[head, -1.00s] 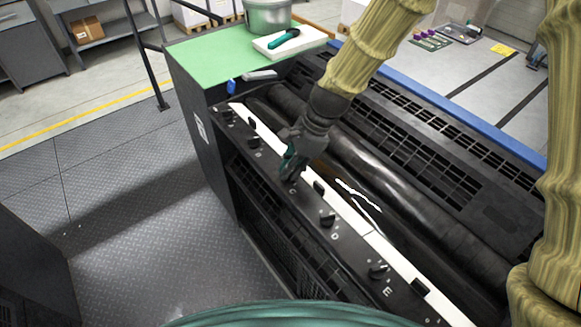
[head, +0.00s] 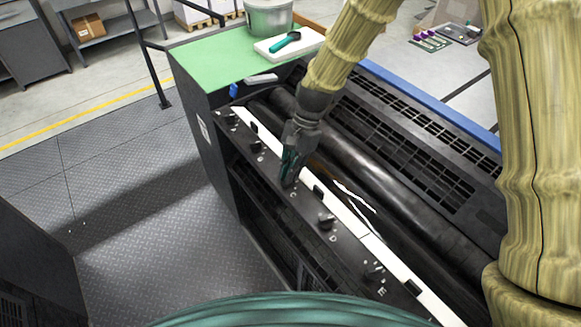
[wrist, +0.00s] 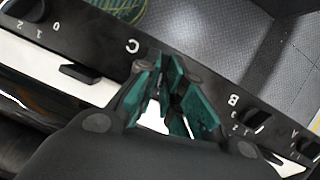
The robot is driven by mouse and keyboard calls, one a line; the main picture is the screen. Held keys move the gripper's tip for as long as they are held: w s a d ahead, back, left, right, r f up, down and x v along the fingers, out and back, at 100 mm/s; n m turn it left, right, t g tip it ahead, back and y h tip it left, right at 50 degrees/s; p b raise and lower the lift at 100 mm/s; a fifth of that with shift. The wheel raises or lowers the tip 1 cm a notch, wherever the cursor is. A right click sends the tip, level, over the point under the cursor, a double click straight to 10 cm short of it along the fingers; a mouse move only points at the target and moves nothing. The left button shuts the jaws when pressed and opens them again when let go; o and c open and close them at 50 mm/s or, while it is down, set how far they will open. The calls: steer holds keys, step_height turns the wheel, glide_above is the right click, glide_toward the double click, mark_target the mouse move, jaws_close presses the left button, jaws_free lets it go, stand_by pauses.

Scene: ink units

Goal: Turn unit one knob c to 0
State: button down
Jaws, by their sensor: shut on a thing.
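The unit one panel is a long black strip (head: 309,214) with small black knobs and white letters. My gripper (head: 289,182) points down onto the strip at the letter C, between knob B (head: 257,146) and knob D (head: 326,221). In the wrist view its teal fingers (wrist: 174,80) are close together beside the letter C (wrist: 132,46). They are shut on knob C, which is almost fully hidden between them. Its pointer and numbers cannot be read. Knob B also shows in the wrist view (wrist: 257,117), to the right of the fingers.
Knob E (head: 375,269) and knob A (head: 231,118) sit further along the strip. Black rollers (head: 385,165) lie behind a white bar. A green top (head: 215,58) carries a metal pot (head: 269,17) and a teal-handled tool (head: 285,43). Grey plate floor (head: 140,210) is clear at left.

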steer(key=n, duration=0.2)
steer(key=n+h, duration=0.1)
steer(key=n, duration=0.1)
steer(key=n+g+h+p, duration=0.1)
steer(key=n, duration=0.1)
steer(key=shift+w+a+n, duration=0.15)
steer(key=shift+a+n, duration=0.15)
steer(key=n+h, duration=0.1)
steer(key=n, duration=0.3)
steer(key=n+h, duration=0.1)
steer(key=n, duration=0.1)
steer(key=shift+a+h, duration=0.3)
steer(key=c, duration=1.5)
jaws_free()
steer(key=shift+c, duration=0.2)
steer(key=v, duration=1.2)
